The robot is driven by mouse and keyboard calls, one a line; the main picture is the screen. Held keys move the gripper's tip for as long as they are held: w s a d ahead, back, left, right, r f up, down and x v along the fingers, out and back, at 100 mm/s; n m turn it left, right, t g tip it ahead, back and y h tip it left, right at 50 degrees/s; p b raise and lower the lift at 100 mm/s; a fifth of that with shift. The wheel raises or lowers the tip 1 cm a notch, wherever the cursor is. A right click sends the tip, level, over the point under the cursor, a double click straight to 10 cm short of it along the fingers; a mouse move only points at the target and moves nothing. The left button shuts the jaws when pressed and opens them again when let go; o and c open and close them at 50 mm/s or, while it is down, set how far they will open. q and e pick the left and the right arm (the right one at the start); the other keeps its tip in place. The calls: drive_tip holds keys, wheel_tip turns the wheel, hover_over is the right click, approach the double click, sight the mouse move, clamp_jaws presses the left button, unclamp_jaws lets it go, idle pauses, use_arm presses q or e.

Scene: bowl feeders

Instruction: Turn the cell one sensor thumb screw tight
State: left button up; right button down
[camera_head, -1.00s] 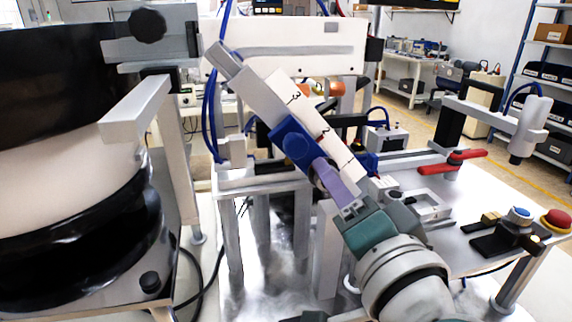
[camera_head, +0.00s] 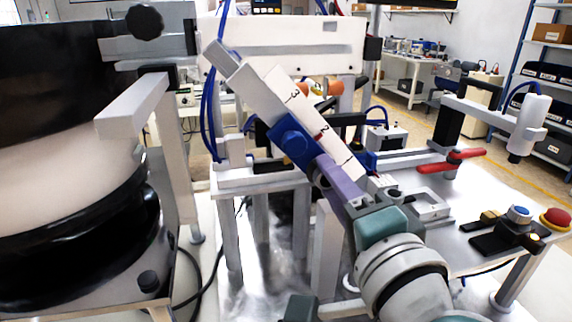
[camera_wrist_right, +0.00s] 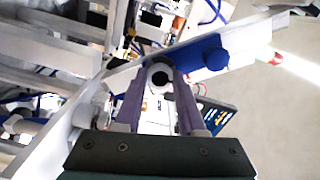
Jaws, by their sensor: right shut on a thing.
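A white scale bar marked 1, 2 and 3 (camera_head: 305,115) slants down to the right in the head view, with a blue block and blue knob (camera_head: 295,147) on it. My right gripper (camera_head: 322,168) has its purple fingers at the lower side of this block. In the right wrist view, the fingers (camera_wrist_right: 160,78) are shut on a round grey piece with a black centre, which I take as the thumb screw (camera_wrist_right: 160,73). The blue knob (camera_wrist_right: 213,56) stands to its right, apart from the fingers. In the head view the fingers largely hide the screw.
A large black and white bowl feeder (camera_head: 70,170) fills the left side. A red lever (camera_head: 450,161), a sensor post (camera_head: 528,125) and a button box with a red button (camera_head: 556,219) are at the right. Blue hoses (camera_head: 210,115) hang behind the bar.

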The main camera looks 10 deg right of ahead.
drive_tip(key=c, duration=0.5)
unclamp_jaws()
drive_tip(key=shift+s, duration=0.1)
drive_tip(key=s+b, duration=0.1)
drive_tip(key=s, duration=0.8)
drive_tip(key=shift+s+d, duration=0.2)
drive_tip(key=shift+s, duration=0.2)
